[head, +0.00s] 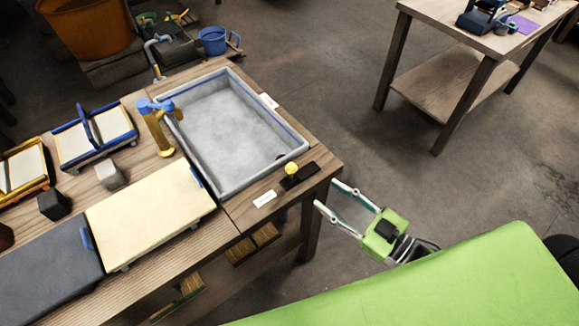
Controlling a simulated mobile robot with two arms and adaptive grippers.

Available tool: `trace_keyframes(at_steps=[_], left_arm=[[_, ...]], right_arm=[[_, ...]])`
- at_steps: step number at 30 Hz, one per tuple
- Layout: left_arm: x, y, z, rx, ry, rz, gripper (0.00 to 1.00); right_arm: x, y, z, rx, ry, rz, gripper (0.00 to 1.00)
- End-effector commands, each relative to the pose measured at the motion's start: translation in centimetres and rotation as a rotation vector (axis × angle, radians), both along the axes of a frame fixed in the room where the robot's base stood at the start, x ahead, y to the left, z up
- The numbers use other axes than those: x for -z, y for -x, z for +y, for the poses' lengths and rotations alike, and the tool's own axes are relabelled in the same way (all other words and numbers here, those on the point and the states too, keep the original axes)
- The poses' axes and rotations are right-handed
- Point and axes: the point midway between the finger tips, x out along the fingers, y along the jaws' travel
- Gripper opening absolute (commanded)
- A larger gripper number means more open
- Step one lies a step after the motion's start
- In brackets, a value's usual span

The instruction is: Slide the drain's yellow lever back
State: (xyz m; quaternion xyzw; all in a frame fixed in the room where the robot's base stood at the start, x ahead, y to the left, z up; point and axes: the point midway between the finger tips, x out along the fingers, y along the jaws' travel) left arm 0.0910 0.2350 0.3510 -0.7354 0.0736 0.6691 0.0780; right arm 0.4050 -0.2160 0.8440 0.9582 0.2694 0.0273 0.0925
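The drain's yellow lever (291,169) is a small round yellow knob on a black slotted plate (302,176). The plate lies on the near right corner of the wooden table, beside the grey basin (293,151). The knob sits towards the left end of the plate. My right gripper (326,194) is just right of the table corner, its two fingers spread apart and pointing left towards the plate. It is empty and apart from the lever. My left gripper is not in view.
A yellow and blue tap-like piece (155,128) stands at the basin's left edge. A cream slab (150,215) and a dark slab (50,262) lie on the table (243,212). A white label (265,199) lies near the lever.

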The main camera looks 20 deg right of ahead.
Motion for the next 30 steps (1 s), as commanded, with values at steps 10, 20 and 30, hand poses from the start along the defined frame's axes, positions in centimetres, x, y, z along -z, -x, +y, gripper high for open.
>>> trace_keyframes(at_steps=[10,20,30], left_arm=[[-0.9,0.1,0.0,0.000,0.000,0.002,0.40],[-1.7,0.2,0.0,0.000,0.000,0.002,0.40],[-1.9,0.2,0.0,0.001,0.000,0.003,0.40]], right_arm=[[-0.2,-5.0,2.8,0.004,0.000,-0.003,0.38],[-0.1,-9.6,5.7,0.004,0.001,0.000,0.38],[0.0,-11.4,6.8,0.004,0.000,0.003,0.38]])
